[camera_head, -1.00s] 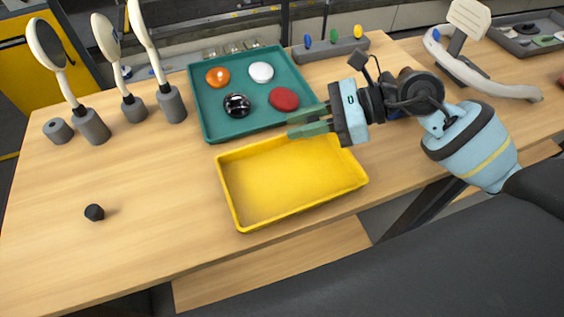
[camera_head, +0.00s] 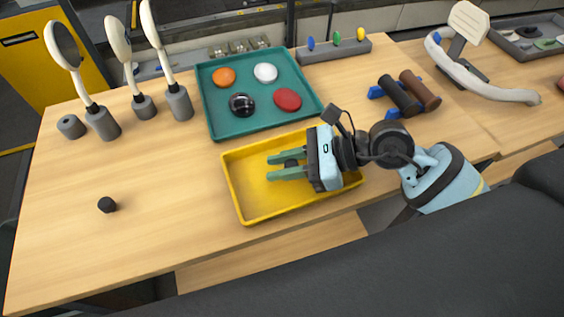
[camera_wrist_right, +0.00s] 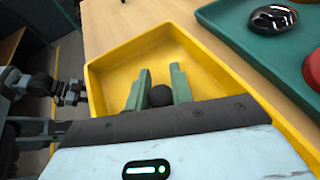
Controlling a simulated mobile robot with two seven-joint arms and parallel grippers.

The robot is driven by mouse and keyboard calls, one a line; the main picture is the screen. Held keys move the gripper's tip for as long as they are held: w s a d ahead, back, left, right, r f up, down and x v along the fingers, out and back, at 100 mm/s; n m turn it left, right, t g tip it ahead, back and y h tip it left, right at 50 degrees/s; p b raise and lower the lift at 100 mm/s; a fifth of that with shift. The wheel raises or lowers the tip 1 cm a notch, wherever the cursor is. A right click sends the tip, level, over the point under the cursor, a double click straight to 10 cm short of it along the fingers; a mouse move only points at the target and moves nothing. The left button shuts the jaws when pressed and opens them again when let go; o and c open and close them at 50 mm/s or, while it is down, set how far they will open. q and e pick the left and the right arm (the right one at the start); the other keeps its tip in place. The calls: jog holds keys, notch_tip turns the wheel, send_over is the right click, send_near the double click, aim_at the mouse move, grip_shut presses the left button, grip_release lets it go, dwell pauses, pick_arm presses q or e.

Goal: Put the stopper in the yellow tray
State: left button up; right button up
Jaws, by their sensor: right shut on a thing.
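The yellow tray (camera_head: 243,210) lies near the table's front edge and also shows in the right wrist view (camera_wrist_right: 120,52). My right gripper (camera_head: 270,167) is over its middle, fingers pointing left. In the right wrist view the gripper (camera_wrist_right: 160,74) is shut on a dark round thing (camera_wrist_right: 160,96), which looks like the stopper. It shows as a dark spot (camera_head: 291,163) between the fingers in the head view. I cannot tell whether it touches the tray floor. My left gripper is not in the head view; arm parts at the left of the wrist view do not show its jaws clearly.
A small black knob-like piece (camera_head: 107,204) lies alone on the table at left. A teal tray (camera_head: 222,132) with orange, white, black and red rounded pieces stands behind the yellow one. Mirrors on grey bases (camera_head: 103,124) stand at back left. The table's left front is clear.

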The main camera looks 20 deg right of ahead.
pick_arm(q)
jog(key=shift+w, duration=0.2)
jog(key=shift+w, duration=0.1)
pick_arm(e)
jog(key=shift+f, duration=0.15)
jog(key=o, duration=0.9)
